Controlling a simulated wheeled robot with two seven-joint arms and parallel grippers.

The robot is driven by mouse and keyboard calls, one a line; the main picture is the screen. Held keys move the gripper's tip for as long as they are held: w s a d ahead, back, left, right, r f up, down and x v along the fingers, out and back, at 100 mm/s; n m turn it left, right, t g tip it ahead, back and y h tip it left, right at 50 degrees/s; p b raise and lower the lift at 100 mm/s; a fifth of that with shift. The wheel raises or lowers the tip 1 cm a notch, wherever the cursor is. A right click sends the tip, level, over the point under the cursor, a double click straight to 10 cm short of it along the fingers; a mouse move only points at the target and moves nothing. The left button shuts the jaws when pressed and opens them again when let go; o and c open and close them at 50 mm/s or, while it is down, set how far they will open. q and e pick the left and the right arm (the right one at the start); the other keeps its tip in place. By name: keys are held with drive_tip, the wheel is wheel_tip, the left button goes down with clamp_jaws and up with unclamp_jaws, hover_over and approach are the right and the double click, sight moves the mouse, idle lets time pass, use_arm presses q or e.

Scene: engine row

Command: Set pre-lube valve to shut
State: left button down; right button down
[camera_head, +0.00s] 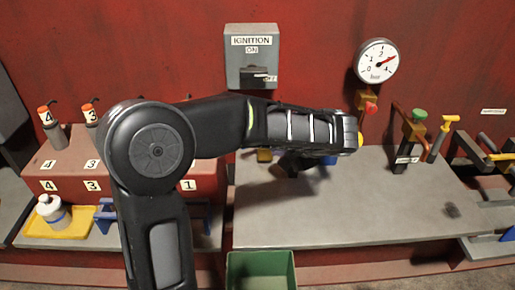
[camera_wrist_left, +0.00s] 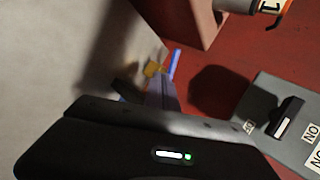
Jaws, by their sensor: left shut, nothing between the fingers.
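I cannot tell for sure which fitting is the pre-lube valve, as the small labels are too small to read. One candidate is the green-topped fitting (camera_head: 419,115) on a brass body and dark post, with a small label (camera_head: 407,160) low on it. Another is the red knob on a brass fitting (camera_head: 370,106) under the gauge. My left gripper (camera_head: 288,165) is shut and empty, low over the grey bench, left of both fittings and partly hidden by my wrist. In the left wrist view its fingers (camera_wrist_left: 162,92) point toward small yellow and blue parts (camera_wrist_left: 174,66). My right gripper is not in view.
A round gauge (camera_head: 377,61) and the ignition box (camera_head: 252,60) are on the red wall. The grey bench (camera_head: 330,215) is mostly clear. A green bin (camera_head: 260,272) is in front. A yellow-handled rod (camera_head: 440,135) stands right.

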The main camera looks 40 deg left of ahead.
use_arm(q)
drive_tip(key=shift+w+a+f, duration=0.1)
drive_tip(key=a+r+p+x, duration=0.1)
drive_tip(key=r+p+x, duration=0.1)
drive_tip(key=x, duration=1.1)
drive_tip(key=shift+w+a+p, duration=0.35)
drive_tip(key=shift+p, duration=0.35)
